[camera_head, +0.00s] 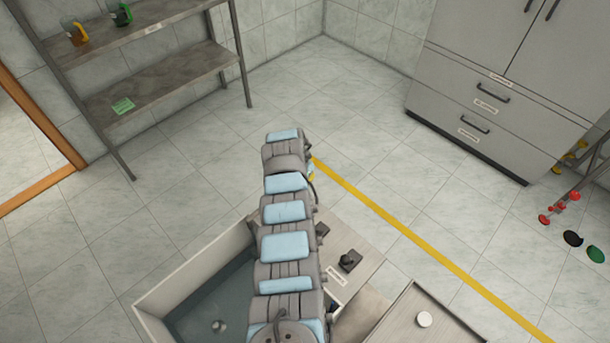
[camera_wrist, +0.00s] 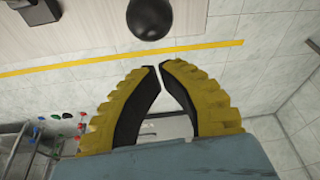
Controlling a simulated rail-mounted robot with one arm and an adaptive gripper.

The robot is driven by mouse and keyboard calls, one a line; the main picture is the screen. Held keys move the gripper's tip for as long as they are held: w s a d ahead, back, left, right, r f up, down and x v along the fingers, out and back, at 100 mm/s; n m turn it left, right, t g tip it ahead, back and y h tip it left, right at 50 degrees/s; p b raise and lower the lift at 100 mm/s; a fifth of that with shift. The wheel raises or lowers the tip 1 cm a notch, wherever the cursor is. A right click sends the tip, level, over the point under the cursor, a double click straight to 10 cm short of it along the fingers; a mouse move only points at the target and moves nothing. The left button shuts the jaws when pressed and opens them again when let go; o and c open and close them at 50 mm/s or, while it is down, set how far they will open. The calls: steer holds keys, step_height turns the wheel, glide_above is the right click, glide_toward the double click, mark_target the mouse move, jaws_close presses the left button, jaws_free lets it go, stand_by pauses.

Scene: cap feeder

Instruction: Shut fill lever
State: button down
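A black lever-like fitting (camera_head: 350,261) stands on the pale top of the feeder (camera_head: 372,262), right of my arm in the head view. A small label lies beside it, too small to read. In the wrist view a round black knob (camera_wrist: 149,18) shows at the top edge, just beyond the fingertips and apart from them. A dark block-shaped fitting (camera_wrist: 36,10) is at its upper left. I cannot tell for certain which of these is the fill lever. My gripper (camera_wrist: 159,65) has its yellow fingers' tips almost together, with nothing between them. My arm mostly hides it in the head view.
An open bin (camera_head: 150,325) is left of my arm, and a tray-like box (camera_head: 440,315) with a white round piece (camera_head: 424,319) is at lower right. A shelf (camera_head: 160,85) and grey cabinet (camera_head: 500,90) stand at the back. Tiled floor between them is clear.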

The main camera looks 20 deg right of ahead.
steer(key=shift+s+a+r, duration=0.1)
steer(key=shift+s+a, duration=0.3)
steer(key=shift+a, duration=0.3)
steer(key=shift+s+a, duration=0.1)
steer(key=shift+s+a, duration=0.1)
steer(key=shift+a, duration=0.1)
stand_by(0.4)
steer(key=shift+a+r+h+p, duration=0.2)
steer(key=shift+r+h+p, duration=0.1)
steer(key=shift+h, duration=0.2)
